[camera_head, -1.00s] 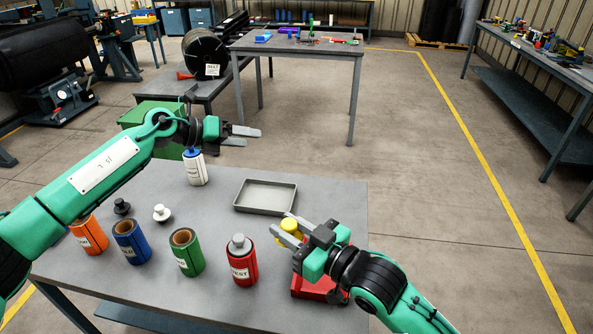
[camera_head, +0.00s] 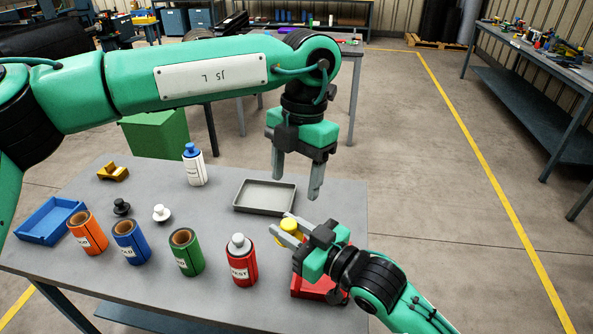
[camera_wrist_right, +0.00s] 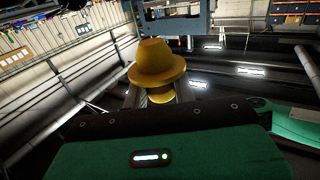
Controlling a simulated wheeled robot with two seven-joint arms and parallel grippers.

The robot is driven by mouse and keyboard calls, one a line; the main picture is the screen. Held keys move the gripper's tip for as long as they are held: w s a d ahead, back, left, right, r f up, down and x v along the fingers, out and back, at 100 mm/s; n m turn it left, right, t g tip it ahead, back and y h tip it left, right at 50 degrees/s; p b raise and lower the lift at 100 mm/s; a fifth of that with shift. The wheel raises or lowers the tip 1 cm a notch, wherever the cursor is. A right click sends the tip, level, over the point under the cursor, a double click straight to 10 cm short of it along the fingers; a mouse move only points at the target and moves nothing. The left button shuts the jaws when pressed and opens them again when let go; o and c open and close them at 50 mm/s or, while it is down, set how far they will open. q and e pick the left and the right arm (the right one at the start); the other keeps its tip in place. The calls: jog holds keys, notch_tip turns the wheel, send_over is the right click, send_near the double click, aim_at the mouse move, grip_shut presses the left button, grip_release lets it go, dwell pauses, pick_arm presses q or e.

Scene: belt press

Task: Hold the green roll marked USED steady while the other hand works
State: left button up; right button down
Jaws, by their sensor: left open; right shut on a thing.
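The green roll (camera_head: 186,252) stands upright on the grey bench, its brown core open at the top. Its white label is too small to read surely. My left gripper (camera_head: 297,182) is open and empty, pointing down above the bench, right of the shallow grey tray and well apart from the green roll. My right gripper (camera_head: 281,231) is shut on a yellow plug (camera_head: 290,226) near the bench's right side. The plug's wide cap shows in the right wrist view (camera_wrist_right: 157,62). No gripper touches the green roll.

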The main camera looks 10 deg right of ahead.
aim_at(290, 222)
pick_arm(q)
jog(key=f, duration=0.3)
jog(key=a+f, duration=0.1)
jog(key=f, duration=0.3)
jog(key=s+f, duration=0.1)
jog(key=f, duration=0.3)
jog(key=shift+a+f, duration=0.15)
jog(key=shift+f, duration=0.1)
jog(key=c, duration=0.7)
jog(key=shift+c, duration=0.2)
pick_arm(e)
jog(key=c, duration=1.1)
grip_release()
jog(key=shift+o, duration=0.2)
